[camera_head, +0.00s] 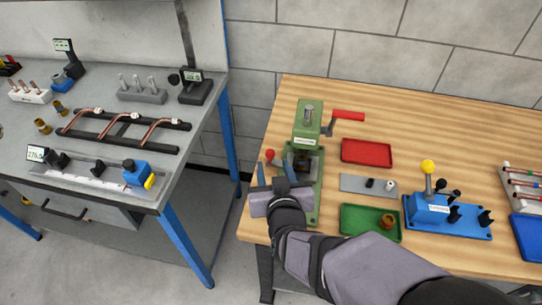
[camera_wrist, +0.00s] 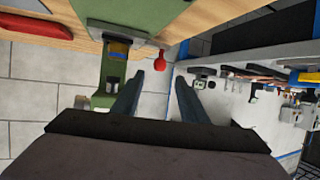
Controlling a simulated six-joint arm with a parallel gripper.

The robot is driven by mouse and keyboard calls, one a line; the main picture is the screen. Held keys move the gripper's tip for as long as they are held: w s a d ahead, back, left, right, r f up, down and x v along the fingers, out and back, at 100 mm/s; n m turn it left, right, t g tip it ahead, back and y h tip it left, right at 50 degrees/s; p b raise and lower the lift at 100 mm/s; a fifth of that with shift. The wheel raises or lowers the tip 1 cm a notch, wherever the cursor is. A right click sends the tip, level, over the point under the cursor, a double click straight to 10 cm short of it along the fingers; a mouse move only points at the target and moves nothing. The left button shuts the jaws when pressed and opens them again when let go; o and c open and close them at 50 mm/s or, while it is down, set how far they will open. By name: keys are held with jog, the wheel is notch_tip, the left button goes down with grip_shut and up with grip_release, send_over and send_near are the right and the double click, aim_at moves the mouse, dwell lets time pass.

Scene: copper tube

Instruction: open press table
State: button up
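The green press (camera_head: 307,124) stands on the wooden table, with a red-gripped lever (camera_head: 348,115) at its upper right. A small red knob (camera_head: 270,154) sticks out at the press's left side, and the red knob (camera_wrist: 160,60) also shows in the wrist view beside the green press body (camera_wrist: 114,72). My gripper (camera_head: 274,162) is at the press's left side, its fingers apart and empty. In the wrist view the knob lies just beyond the gap between my fingertips (camera_wrist: 159,77). I cannot tell whether they touch it. My wrist hides the lower left of the press.
A red tray (camera_head: 366,152), a grey plate (camera_head: 355,184) and a green tray (camera_head: 360,222) lie right of the press. A blue fixture (camera_head: 435,209) stands farther right. A grey bench (camera_head: 190,140) with tube fixtures is at left, across a floor gap.

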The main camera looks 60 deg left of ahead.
aim_at(271, 155)
jog(key=shift+p+x, duration=0.85)
jog(key=shift+x, duration=2.75)
jog(key=shift+f, duration=0.1)
jog(key=shift+c, duration=0.4)
jog(key=shift+d, duration=0.1)
grip_shut()
